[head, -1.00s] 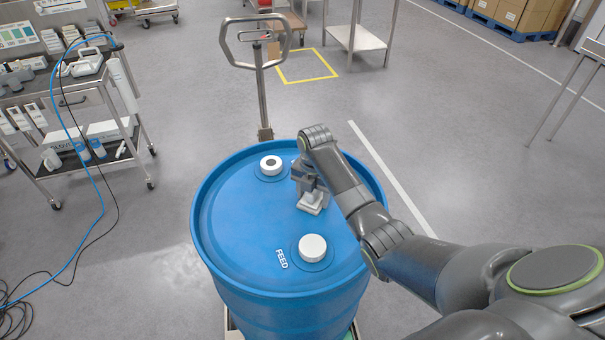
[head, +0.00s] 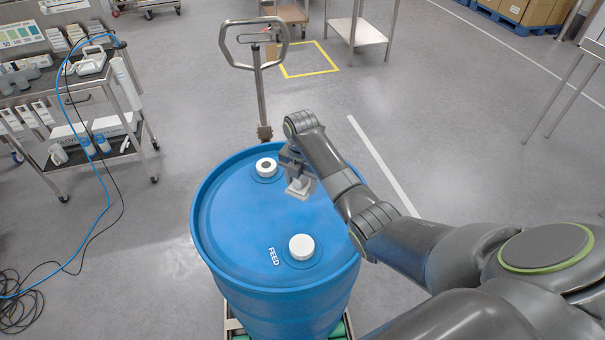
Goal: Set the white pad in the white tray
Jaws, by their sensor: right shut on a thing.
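My right gripper (head: 297,181) reaches in from the right over the top of a blue drum and points down. It is shut on a small pale pad (head: 299,190), which shows just below the fingers. The wrist hides part of the fingers and the grip. I cannot tell whether the pad touches the drum top or hangs just above it. I cannot make out a white tray for certain in this view. My left gripper is not in view.
The blue drum (head: 233,220) has a far cap (head: 266,167), a near white cap (head: 301,247) and a raised rim. A pallet jack handle (head: 258,95) stands behind it. A loaded cart (head: 100,150) and cables are at left.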

